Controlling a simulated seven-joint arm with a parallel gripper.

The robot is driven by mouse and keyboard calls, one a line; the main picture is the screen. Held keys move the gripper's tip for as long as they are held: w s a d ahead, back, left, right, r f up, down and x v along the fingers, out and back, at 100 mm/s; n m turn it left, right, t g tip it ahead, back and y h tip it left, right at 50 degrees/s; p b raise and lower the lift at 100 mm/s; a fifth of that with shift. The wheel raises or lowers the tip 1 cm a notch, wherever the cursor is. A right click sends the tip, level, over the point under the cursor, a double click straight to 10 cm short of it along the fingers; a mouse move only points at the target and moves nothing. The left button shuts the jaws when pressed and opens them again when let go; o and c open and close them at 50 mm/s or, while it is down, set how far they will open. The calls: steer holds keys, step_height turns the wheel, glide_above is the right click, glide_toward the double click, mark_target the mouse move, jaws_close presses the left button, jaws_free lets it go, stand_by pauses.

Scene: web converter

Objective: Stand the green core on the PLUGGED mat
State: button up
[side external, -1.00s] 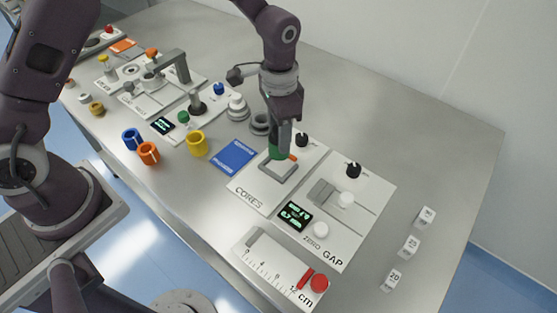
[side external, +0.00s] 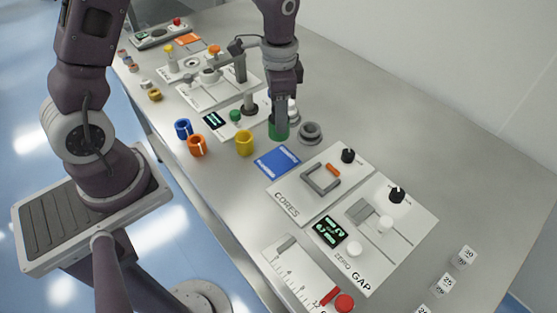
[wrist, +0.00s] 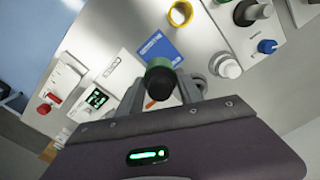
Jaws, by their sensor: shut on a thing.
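The green core (side external: 276,130) is between the fingers of my gripper (side external: 281,132), which is shut on it. In the wrist view the core (wrist: 154,68) shows a green side and a dark round end between the fingertips (wrist: 165,88). A blue mat (side external: 277,162) with small lettering that I cannot read lies in front of the core in the side view; it is bare. It also shows in the wrist view (wrist: 160,49). An orange mat (side external: 187,39) lies far back; its lettering is unreadable too. I cannot tell whether the core touches the table.
A yellow core (side external: 245,143), an orange core (side external: 197,146) and a blue core (side external: 184,128) stand to the left. A grey ring-shaped piece (side external: 310,132) is just right of my gripper. The CORES plate (side external: 285,193) has an empty grey frame (side external: 321,178).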

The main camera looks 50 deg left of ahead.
step_height(320, 180, down, 10)
steer(key=shift+s+a+r, duration=0.1)
steer(key=shift+a, duration=0.05)
steer(key=shift+f, duration=0.25)
steer(key=o, duration=1.3)
steer(key=shift+c, duration=0.2)
steer(key=shift+r, duration=0.1)
step_height(320, 180, up, 12)
steer(key=shift+r, duration=0.15)
steer(key=s+r+n+t, duration=0.2)
steer(key=s+r, duration=0.2)
steer(key=r, duration=0.5)
steer(key=s+d+r+n+t, duration=0.1)
steer(key=s+r+n, duration=0.1)
steer(key=s, duration=0.6)
steer(key=s+r+n+t, duration=0.2)
steer(key=s+r, duration=0.3)
steer(key=s, duration=0.3)
steer(key=shift+d+r+t, duration=0.25)
steer(key=shift+d+t, duration=0.05)
steer(key=shift+d, duration=0.1)
